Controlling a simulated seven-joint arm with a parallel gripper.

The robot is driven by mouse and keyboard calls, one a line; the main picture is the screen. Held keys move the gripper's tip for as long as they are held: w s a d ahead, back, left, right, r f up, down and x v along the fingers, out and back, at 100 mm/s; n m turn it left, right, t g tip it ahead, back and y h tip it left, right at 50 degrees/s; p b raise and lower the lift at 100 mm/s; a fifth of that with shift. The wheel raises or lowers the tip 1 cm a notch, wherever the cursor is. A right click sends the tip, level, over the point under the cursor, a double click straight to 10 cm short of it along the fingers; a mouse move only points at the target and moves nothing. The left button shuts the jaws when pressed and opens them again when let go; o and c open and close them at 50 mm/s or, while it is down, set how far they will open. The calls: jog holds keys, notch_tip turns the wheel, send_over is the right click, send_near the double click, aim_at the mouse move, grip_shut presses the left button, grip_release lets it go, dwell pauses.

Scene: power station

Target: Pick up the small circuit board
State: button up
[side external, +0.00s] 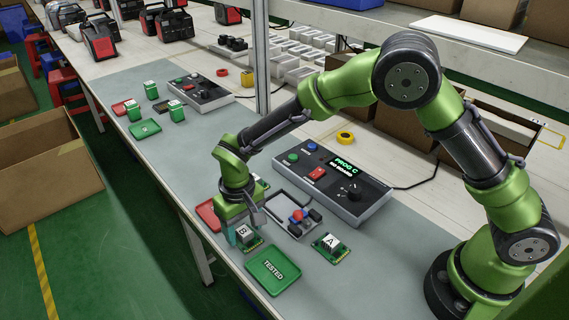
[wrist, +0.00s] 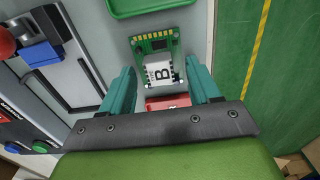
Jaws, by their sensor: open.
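A small green circuit board with a white block marked B (side external: 243,234) lies on the grey bench mat. It also shows in the wrist view as a green board (wrist: 155,42) with gold contacts. My gripper (side external: 240,225) points down over it. In the wrist view my gripper (wrist: 162,78) is open, with its two teal fingers on either side of the white block and no visible contact. A second small circuit board, marked A (side external: 328,245), lies to the right on the mat. A green tray marked TESTED (side external: 274,282) lies nearer the camera, between and below the two boards.
A grey fixture (side external: 275,202) with a red knob and blue part stands behind the boards. Behind it is a control box (side external: 345,205) reading "PROG C, NO BOARD". A red tray (side external: 208,217) lies left of my gripper. The bench's front edge is close on the left.

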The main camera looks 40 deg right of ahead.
jog(key=shift+c, duration=0.3)
jog(key=c, duration=1.1)
jog(key=shift+r, duration=0.15)
